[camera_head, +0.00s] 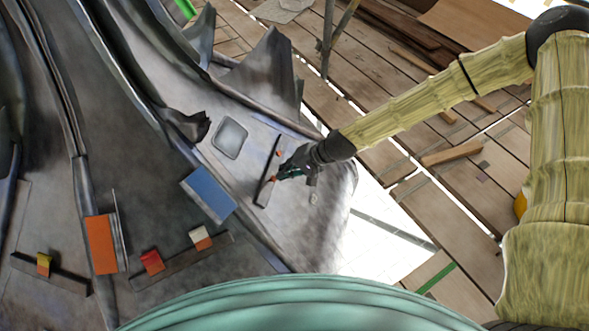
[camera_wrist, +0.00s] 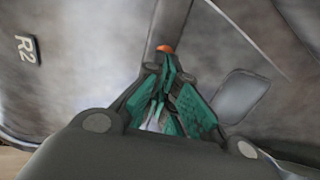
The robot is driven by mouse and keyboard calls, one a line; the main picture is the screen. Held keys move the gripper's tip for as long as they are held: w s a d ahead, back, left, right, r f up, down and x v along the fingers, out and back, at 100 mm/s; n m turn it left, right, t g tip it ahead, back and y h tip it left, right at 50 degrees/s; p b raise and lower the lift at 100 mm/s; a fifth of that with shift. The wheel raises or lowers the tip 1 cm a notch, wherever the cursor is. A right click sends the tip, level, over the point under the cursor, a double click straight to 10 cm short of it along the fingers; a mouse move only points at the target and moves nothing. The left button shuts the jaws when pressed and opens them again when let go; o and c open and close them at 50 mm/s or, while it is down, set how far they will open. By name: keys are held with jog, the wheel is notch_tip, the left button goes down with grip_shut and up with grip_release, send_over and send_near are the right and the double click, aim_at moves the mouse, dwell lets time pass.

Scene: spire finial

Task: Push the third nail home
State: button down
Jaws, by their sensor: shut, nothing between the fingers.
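A narrow dark strip (camera_head: 263,196) lies on the grey metal surface near its right end. A small orange nail head (camera_head: 279,153) shows toward its upper end, and another small orange spot shows beside my fingertips. My gripper (camera_head: 279,176) is shut and empty, with its tips at the strip. In the wrist view, the shut green-padded fingers (camera_wrist: 168,72) point at an orange nail head (camera_wrist: 164,48) just beyond the tips. I cannot tell whether they touch, or how far the nail stands out. Which nail is the third is not clear.
A blue block (camera_head: 209,194), an orange block (camera_head: 101,244), a red block (camera_head: 152,262) and a yellow block (camera_head: 43,260) are left of my gripper. Jagged grey metal (camera_head: 262,75) rises behind. Plank flooring (camera_head: 470,170) lies to the right, past the surface's edge.

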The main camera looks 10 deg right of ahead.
jog(key=shift+x, duration=0.85)
jog(key=shift+b+x, duration=0.4)
jog(key=shift+x, duration=1)
jog(key=shift+r, duration=0.15)
jog(key=p+v, duration=0.5)
jog(key=v, duration=0.9)
jog(key=shift+p, duration=0.4)
